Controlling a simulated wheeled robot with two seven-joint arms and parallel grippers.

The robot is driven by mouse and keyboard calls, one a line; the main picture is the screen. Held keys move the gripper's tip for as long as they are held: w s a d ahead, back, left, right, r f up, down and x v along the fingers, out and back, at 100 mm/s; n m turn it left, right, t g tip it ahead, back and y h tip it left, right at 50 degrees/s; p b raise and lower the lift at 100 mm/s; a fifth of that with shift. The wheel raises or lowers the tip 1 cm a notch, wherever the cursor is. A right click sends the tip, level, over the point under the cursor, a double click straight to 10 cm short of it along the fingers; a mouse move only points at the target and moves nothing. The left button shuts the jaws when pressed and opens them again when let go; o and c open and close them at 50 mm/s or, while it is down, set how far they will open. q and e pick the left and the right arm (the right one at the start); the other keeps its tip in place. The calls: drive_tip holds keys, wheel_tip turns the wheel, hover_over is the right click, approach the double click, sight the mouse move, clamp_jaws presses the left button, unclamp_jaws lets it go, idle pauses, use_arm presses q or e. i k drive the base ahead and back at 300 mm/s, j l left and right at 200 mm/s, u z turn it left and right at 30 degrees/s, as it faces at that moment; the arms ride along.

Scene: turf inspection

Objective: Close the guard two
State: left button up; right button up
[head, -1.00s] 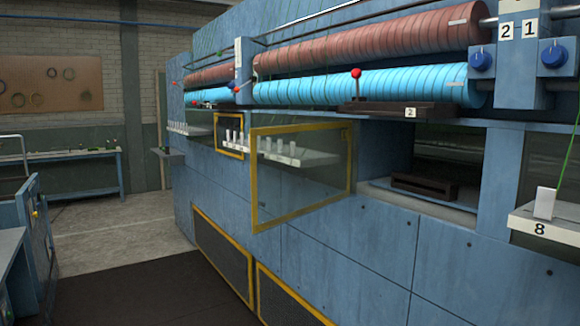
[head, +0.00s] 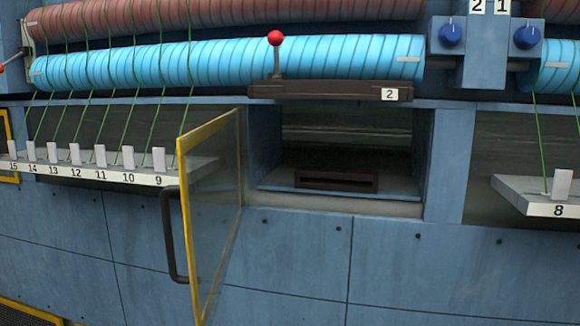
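Guard two is a clear panel (head: 212,215) with a yellow frame and a dark bar handle (head: 174,235) on its outer side. It stands swung open, hinged at the left side of an open bay (head: 345,160) and sticking out towards me. A plate marked 2 (head: 390,95) is on the dark bar above this bay. A dark slotted block (head: 336,181) lies inside on the bay floor. Neither of my grippers is in the head view.
A shelf (head: 120,174) with several white numbered tabs, 9 to 15, lies behind and left of the guard. Another shelf marked 8 (head: 545,198) juts out at the right. A red-knobbed lever (head: 276,45) stands above the bay, before the blue roller (head: 215,62).

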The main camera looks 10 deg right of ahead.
sight(228, 204)
drive_tip(key=i+j+z, duration=0.15)
drive_tip(key=j+z, duration=0.25)
drive_tip(key=j, duration=0.3)
drive_tip(key=i+j+z, duration=0.1)
drive_tip(key=j+z, duration=0.35)
drive_tip(key=j, duration=0.25)
